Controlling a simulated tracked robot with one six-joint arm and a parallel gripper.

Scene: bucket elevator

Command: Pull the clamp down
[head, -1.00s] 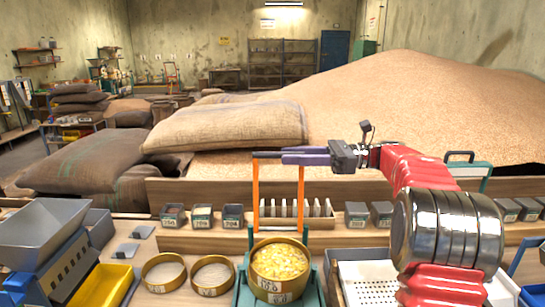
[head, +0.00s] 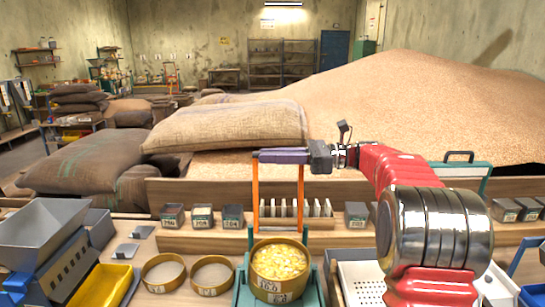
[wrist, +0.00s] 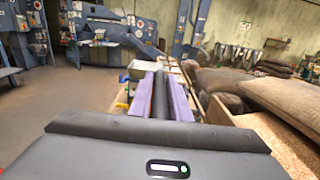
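The clamp has a dark crossbar (head: 264,153) on two upright orange posts (head: 255,200), over a round brass sieve (head: 279,269) holding yellow grain. The crossbar is up near the posts' tops. My gripper (head: 270,156) reaches in from the right at the crossbar's height, with its purple fingers running along the bar. In the wrist view, the dark crossbar (wrist: 160,97) lies lengthwise between the two purple fingers (wrist: 158,80). The bar appears to fill most of the gap, but whether the fingers press on it is unclear.
Two more sieves (head: 163,273) and a yellow tray (head: 103,286) stand left of the clamp. Small labelled boxes (head: 202,216) and a rack of white plates (head: 296,207) sit behind it. A white perforated tray (head: 362,281) lies to the right. Grain sacks and a grain heap (head: 420,105) are beyond.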

